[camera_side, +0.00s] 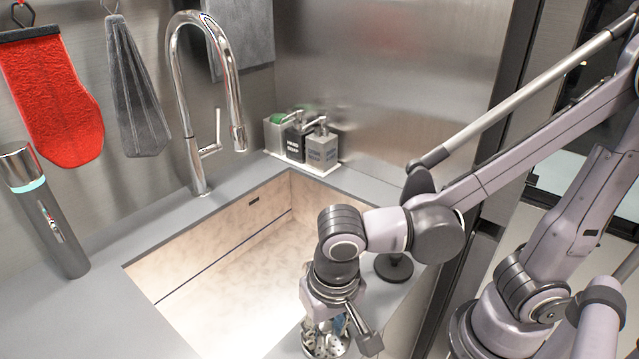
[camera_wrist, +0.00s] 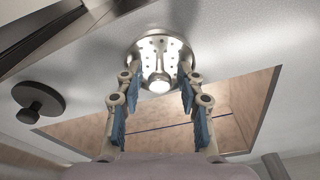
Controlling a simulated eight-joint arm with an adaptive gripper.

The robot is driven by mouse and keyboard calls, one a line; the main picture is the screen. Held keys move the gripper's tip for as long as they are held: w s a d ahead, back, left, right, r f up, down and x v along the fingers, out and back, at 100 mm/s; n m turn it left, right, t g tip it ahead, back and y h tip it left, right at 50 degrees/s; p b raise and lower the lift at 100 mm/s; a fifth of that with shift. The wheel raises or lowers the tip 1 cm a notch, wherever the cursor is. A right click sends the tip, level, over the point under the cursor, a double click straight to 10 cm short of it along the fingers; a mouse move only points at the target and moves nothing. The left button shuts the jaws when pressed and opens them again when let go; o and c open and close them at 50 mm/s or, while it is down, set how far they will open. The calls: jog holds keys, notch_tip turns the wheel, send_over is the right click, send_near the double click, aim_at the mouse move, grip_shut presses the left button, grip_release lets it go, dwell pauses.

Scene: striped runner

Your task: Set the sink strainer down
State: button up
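The sink strainer (camera_wrist: 150,46) is a round, shiny metal disc with small holes and a central knob (camera_wrist: 159,82). In the wrist view it appears to rest on the grey counter beside the sink opening. In the side view only part of the strainer (camera_side: 338,346) shows at the bottom, below my gripper (camera_side: 326,326). My gripper's blue-padded fingers (camera_wrist: 159,96) stand apart on either side of the knob, with a visible gap on each side. The gripper is open. The side view partly hides the fingers behind the wrist.
The rectangular sink basin (camera_side: 225,290) opens left of my gripper. A dark round stand (camera_side: 394,268) is on the counter to the right. Soap bottles (camera_side: 321,148), a faucet (camera_side: 192,120) and a dark bottle (camera_side: 55,235) stand farther off. Bare counter (camera_side: 90,320) lies at the left.

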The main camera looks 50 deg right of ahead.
aim_at(330, 347)
jog(key=shift+r, duration=0.1)
notch_tip(330, 347, up, 12)
jog(key=s, duration=0.1)
jog(key=w+d+f+n+t, duration=0.2)
jog(key=w+d+t, duration=0.1)
jog(key=d, duration=0.6)
jog(key=w+d+f+n+t, duration=0.2)
jog(key=w+d, duration=0.3)
jog(key=d, duration=0.4)
jog(key=shift+f+n+t+y, duration=0.3)
jog(key=shift+f+t, duration=0.2)
jog(key=shift+f, duration=0.05)
